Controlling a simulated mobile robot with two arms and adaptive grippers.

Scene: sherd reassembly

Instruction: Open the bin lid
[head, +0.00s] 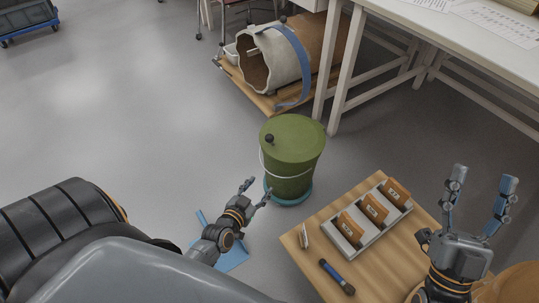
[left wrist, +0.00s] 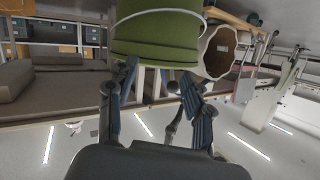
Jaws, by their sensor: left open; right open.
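The green bin (head: 290,172) stands upright on the floor, with a blue ring at its foot and a thin pale handle across its side. Its green lid (head: 297,137) sits on top, closed, with a dark knob (head: 268,139) near the left edge. My left gripper (head: 257,191) is open and empty, low beside the bin's left side and below the lid. In the left wrist view the bin (left wrist: 155,40) fills the top centre, beyond the open fingers (left wrist: 157,78); the knob is not visible there. My right gripper (head: 484,187) is open and empty at the right, fingers up.
A large broken pipe (head: 282,58) lies on a wooden platform behind the bin.

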